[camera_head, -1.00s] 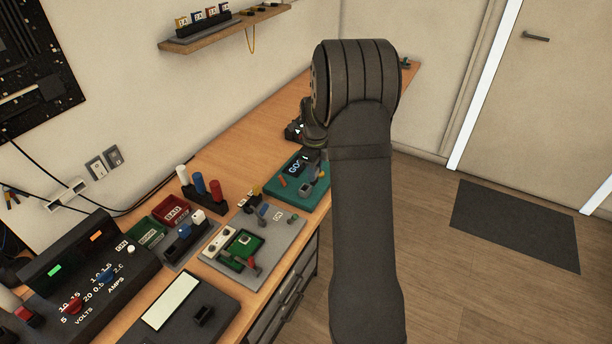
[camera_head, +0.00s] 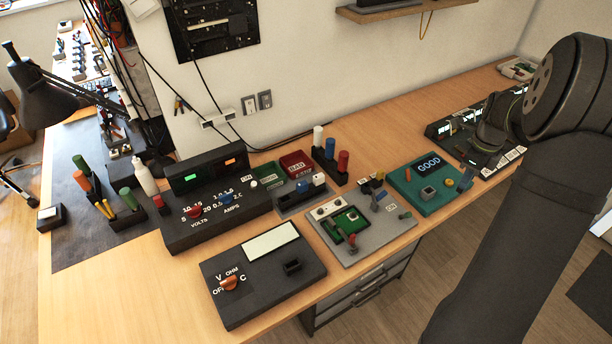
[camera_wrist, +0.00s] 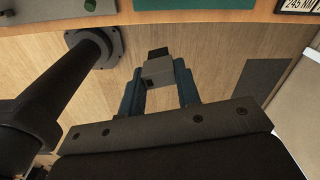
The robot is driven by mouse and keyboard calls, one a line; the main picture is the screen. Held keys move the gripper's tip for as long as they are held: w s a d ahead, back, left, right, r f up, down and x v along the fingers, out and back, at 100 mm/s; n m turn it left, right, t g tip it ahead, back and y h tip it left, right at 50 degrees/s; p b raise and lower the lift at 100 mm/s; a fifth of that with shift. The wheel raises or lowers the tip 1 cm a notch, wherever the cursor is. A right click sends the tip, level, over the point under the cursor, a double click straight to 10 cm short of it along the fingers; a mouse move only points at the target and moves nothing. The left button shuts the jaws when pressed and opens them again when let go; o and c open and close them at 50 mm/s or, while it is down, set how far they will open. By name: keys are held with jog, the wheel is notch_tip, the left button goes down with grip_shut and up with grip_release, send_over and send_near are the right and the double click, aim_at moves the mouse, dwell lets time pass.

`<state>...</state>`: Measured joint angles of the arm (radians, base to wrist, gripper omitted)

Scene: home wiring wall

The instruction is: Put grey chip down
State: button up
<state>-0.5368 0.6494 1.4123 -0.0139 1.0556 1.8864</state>
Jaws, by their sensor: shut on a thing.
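In the wrist view, my gripper (camera_wrist: 158,82) is shut on a small grey chip (camera_wrist: 159,72). The chip is a light grey block with a dark part at its far end, held between two dark blue fingers. Gripper and chip are over the wooden floor, just short of the bench's front edge.
The wooden bench (camera_head: 110,290) holds a teal board (camera_head: 434,203) reading "GOOD", a grey board (camera_head: 378,238), red BAD tray (camera_head: 297,163), green tray (camera_head: 266,175), meter (camera_head: 262,273) and power supply (camera_head: 215,208).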

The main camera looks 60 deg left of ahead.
jog(key=s+a+n, duration=0.5)
jog(key=a+n, duration=0.3)
jog(key=a, duration=0.2)
jog(key=n, duration=2.5)
send_over(269, 176)
jog(key=d, duration=0.4)
notch_tip(269, 176, down, 10)
jog(key=shift+s+f, duration=0.2)
jog(key=shift+f, duration=0.7)
jog(key=shift+s+f, duration=0.15)
jog(key=shift+f, duration=0.7)
